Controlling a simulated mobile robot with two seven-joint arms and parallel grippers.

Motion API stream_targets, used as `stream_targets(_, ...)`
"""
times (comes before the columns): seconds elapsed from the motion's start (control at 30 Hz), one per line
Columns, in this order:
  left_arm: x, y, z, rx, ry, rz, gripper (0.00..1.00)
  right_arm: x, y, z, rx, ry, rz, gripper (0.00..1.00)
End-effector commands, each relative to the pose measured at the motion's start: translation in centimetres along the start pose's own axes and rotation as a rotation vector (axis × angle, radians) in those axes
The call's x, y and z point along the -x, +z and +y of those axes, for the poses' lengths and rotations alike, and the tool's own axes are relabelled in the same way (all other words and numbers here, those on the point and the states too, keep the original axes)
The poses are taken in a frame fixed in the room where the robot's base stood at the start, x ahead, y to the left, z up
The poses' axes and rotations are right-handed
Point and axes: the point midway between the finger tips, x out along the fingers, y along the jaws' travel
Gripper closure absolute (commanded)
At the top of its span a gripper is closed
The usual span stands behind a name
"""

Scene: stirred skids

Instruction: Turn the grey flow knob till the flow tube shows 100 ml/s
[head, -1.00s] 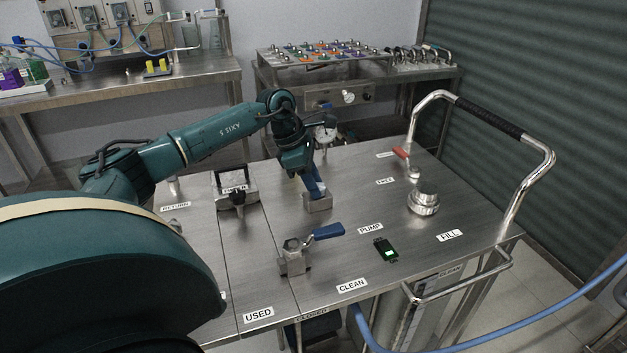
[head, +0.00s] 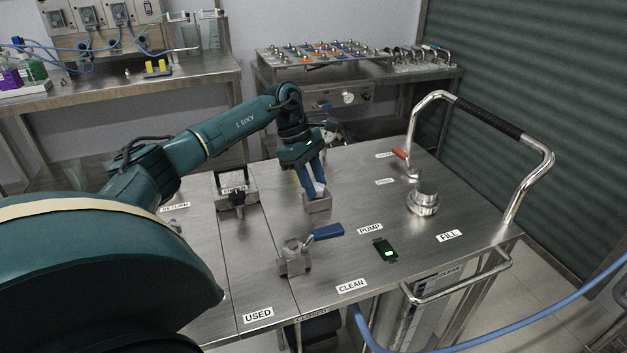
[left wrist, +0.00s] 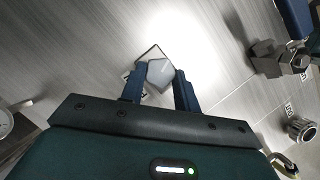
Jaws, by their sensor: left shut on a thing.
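The grey flow knob (left wrist: 158,74) shows in the left wrist view as a pale grey faceted piece between the two blue fingers. In the head view it is mostly hidden by the fingers, above a small metal block (head: 317,204) on the steel top. My left gripper (head: 314,192) reaches down onto it and is shut on it; its fingers also show in the left wrist view (left wrist: 160,82). I cannot pick out the flow tube with certainty, and no flow reading is legible. My right gripper is not in view.
A blue-handled valve (head: 328,232) stands in front of the gripper. A black knob (head: 237,198) is to its left. A round metal fitting (head: 423,204) and a red lever (head: 399,153) are to the right. A tall push handle (head: 545,180) rises at the right edge.

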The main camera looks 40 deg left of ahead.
Motion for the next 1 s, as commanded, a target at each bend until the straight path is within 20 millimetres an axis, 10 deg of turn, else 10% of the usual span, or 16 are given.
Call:
stream_targets(0.27,0.1,0.0,0.1,0.0,0.004,0.001,0.92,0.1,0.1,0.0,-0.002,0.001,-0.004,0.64)
stream_targets(0.3,0.1,0.0,0.1,0.0,0.004,0.001,0.66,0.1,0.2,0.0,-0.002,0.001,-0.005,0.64)
stream_targets(0.53,0.1,0.0,0.0,0.001,0.002,0.001,0.47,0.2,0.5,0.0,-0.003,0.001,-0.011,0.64)
stream_targets(1.0,2.8,0.0,0.1,0.001,0.005,0.0,0.47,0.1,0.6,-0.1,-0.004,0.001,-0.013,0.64)
